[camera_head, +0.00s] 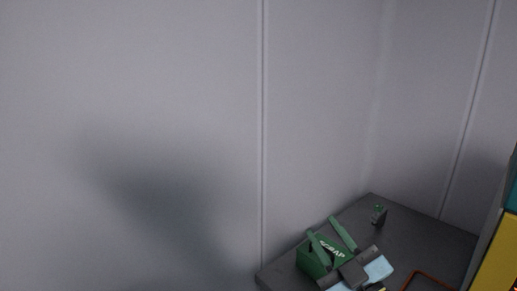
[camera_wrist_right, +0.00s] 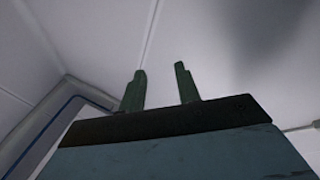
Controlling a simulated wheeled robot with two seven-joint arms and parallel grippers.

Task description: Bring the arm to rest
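My right gripper (camera_head: 322,226) is at the lower middle of the head view, with its two green fingers apart and nothing between them. It overlaps a green bin marked SCRAP (camera_head: 308,264) in the picture; I cannot tell how far above the bin it is. In the right wrist view the same gripper (camera_wrist_right: 161,68) shows its fingers spread and empty against pale wall panels. My left gripper is not in view.
The SCRAP bin is on a dark table (camera_head: 440,245) in the corner. A small dark green item (camera_head: 379,215) stands near its back edge. An orange-red outline (camera_head: 430,276) lies at the front. A yellow and teal body (camera_head: 497,255) borders the right. Pale walls close off the back.

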